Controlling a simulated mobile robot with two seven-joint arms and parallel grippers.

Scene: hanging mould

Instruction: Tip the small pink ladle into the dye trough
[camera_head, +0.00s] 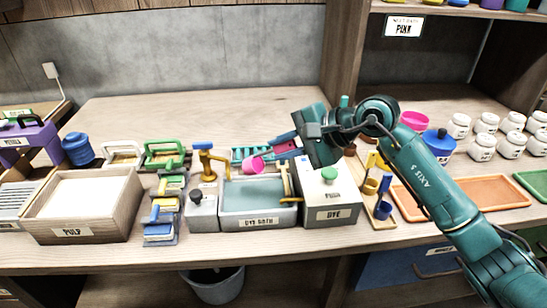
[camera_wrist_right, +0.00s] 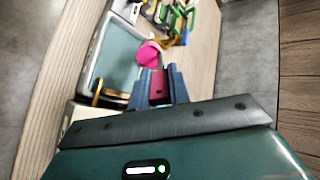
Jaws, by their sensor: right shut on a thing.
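The small pink ladle (camera_head: 253,166) hangs at the back edge of the dye trough (camera_head: 259,222), which is labelled DYE BATH and holds blue-green liquid. My right gripper (camera_head: 286,147) is shut on the ladle's handle, behind and right of the trough. In the right wrist view, the pink ladle's cup (camera_wrist_right: 148,53) shows just beyond the blue fingers, with the pink handle between them, beside the trough's liquid (camera_wrist_right: 116,58). The cup looks slightly tilted; I cannot tell what is in it. My left gripper is out of view.
A grey DYE box (camera_head: 332,214) with a green knob stands right of the trough. A PULP tray (camera_head: 82,229) is further left. A blue pot (camera_head: 438,145) and white jars (camera_head: 483,147) stand right, beyond my arm.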

